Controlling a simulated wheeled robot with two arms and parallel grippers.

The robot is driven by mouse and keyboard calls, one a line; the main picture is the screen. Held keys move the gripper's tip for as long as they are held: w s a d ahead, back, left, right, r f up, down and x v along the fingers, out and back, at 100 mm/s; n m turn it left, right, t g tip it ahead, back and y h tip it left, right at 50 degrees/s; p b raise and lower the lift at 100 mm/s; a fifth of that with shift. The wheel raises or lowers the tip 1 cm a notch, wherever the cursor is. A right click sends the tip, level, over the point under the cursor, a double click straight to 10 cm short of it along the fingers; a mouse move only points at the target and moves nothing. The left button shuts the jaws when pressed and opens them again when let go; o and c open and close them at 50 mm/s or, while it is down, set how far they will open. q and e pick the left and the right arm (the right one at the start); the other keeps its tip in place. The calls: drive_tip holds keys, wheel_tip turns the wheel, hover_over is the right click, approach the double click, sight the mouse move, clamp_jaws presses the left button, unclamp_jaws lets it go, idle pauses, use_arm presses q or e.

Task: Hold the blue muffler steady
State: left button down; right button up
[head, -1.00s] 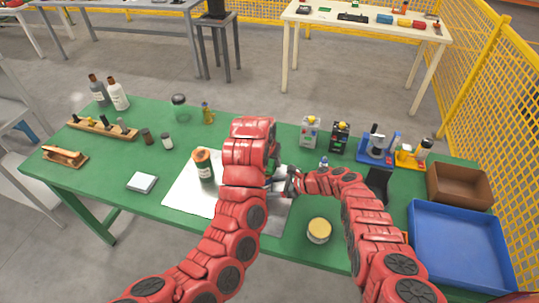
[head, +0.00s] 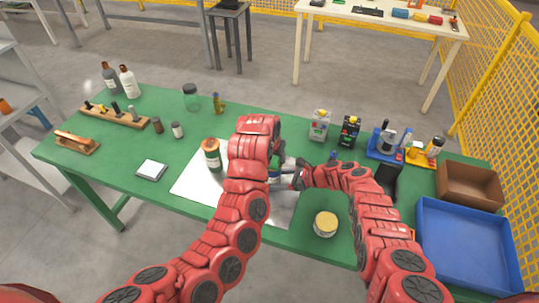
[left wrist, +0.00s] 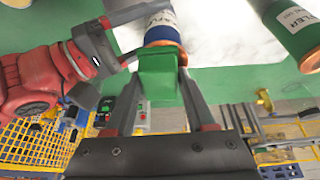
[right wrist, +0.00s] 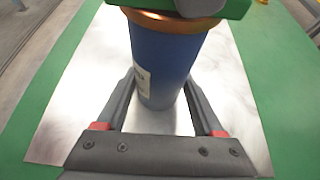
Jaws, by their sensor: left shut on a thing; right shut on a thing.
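The blue muffler (right wrist: 165,60), a cylinder with a copper rim and a pale label, stands over the metal sheet in the right wrist view. My right gripper (right wrist: 160,85) is shut on its sides. My left gripper (left wrist: 158,82) is shut on a green block-like piece (left wrist: 158,70) at the muffler's copper-rimmed end. The blue muffler also shows in the left wrist view (left wrist: 161,27), with the right gripper's fingers reaching it from the left. In the head view my arms mostly hide it.
A green muffler (head: 212,157) with an orange top stands on the metal sheet (head: 196,190), left of my left arm. A yellow-lidded jar (head: 325,225), a blue tray (head: 425,215) and a brown box (head: 470,171) are at the right. The green table's left front is mostly clear.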

use_arm(q)
drive_tip(key=shift+s+d, duration=0.3)
drive_tip(key=shift+d, duration=0.5)
wheel_tip(320, 180, up, 4)
drive_tip(key=shift+w+a, duration=0.1)
drive_tip(key=shift+r, duration=2.05)
use_arm(e)
drive_tip(key=o, duration=1)
drive_tip(key=shift+d, duration=0.1)
